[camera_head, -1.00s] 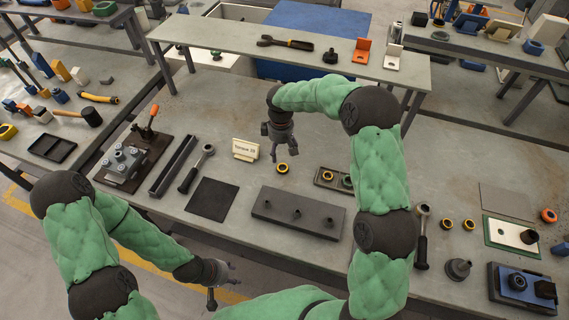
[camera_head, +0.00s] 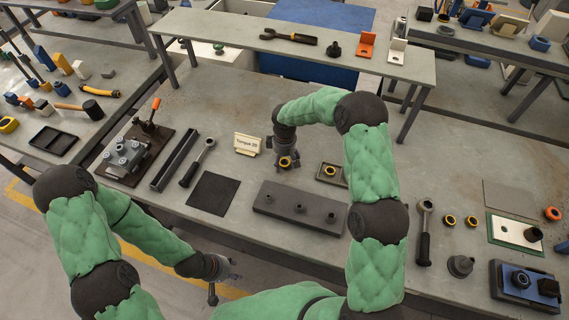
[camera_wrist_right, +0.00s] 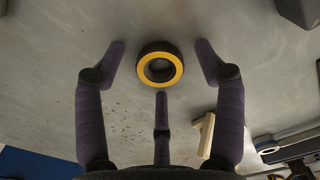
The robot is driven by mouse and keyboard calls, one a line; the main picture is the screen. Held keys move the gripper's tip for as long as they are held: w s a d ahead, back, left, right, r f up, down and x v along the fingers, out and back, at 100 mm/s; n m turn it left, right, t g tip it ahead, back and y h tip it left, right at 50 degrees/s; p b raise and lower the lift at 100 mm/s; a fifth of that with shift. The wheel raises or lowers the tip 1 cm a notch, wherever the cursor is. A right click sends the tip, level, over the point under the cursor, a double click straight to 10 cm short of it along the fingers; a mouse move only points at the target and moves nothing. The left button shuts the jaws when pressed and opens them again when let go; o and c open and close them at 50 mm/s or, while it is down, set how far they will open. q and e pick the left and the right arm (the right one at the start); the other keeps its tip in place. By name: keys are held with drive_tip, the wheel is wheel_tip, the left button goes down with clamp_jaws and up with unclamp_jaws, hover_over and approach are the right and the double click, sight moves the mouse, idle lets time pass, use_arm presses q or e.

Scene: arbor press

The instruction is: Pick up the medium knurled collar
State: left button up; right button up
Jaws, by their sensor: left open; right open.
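A black collar with a yellow ring (camera_head: 285,165) sits on the bench right at my right gripper (camera_head: 284,158); I take it for the medium knurled collar, though its knurling is too small to see. In the right wrist view the collar (camera_wrist_right: 143,68) lies between the spread fingers of my right gripper (camera_wrist_right: 160,58). Gaps show on both sides, and the third finger points at it from below. My right gripper is open and holds nothing. My left gripper (camera_head: 228,268) is open and empty, low in front of the bench's front edge.
A small tray (camera_head: 321,181) with another yellow-ringed collar stands just right of my right gripper. A sign (camera_head: 247,144) stands to its left. A dark block with several pegs (camera_head: 280,211) lies in front. Two more yellow-ringed collars (camera_head: 450,220) lie further right, beside a ratchet (camera_head: 423,245).

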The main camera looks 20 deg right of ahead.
drive_tip(key=c, duration=1.3)
drive_tip(key=shift+r, duration=0.1)
